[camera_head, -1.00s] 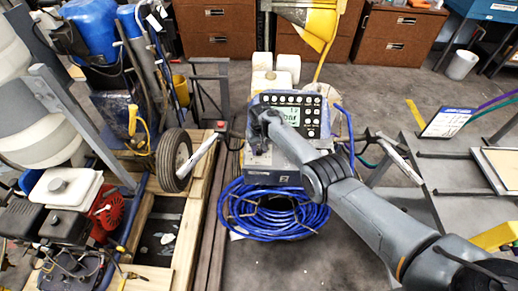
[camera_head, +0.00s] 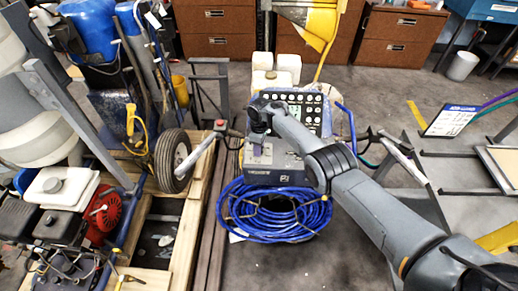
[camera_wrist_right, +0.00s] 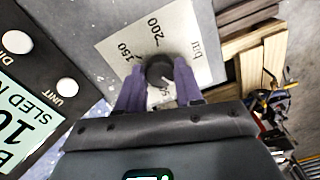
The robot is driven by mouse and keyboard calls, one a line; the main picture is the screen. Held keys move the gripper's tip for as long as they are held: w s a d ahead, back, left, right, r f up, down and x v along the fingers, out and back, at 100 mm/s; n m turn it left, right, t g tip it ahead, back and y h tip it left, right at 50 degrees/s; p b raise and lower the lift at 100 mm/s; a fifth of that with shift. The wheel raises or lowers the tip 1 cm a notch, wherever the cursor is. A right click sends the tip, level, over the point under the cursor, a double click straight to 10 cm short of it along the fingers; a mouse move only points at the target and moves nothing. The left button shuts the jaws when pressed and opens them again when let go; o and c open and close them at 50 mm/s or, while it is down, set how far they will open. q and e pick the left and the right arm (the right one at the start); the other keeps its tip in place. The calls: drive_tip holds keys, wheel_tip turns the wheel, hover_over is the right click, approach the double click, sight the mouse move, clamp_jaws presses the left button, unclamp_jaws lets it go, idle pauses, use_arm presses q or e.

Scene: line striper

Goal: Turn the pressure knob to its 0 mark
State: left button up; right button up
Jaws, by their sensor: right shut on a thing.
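The pressure knob (camera_wrist_right: 160,70) is a dark round knob with a short white pointer line, in the upper middle of the right wrist view. It sits on a pale dial plate (camera_wrist_right: 118,45) printed with 150, 200 and "bar"; other marks are partly covered by my fingers. My right gripper (camera_wrist_right: 159,84) is shut on the knob, one purple finger on each side. The knob's pointer slants toward the lower right in that view. In the head view my right gripper (camera_head: 257,136) is at the left of the striper's control box (camera_head: 287,165), and the knob is hidden. My left gripper is out of view.
A button panel with a display (camera_head: 305,108) stands behind my wrist, partly hidden. A coiled blue hose (camera_head: 280,222) hangs below the box. A wheel (camera_head: 173,160) and handle bar stand at the left. A red-button switch (camera_head: 220,125) is close by.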

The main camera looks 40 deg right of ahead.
drive_tip(key=shift+f+n+b, duration=0.1)
drive_tip(key=shift+n+b, duration=0.35)
drive_tip(key=shift+n, duration=0.85)
drive_tip(key=o, duration=1)
drive_tip(key=shift+o, duration=0.2)
drive_tip(key=shift+r, duration=0.4)
wheel_tip(320, 180, up, 10)
drive_tip(key=p, duration=0.5)
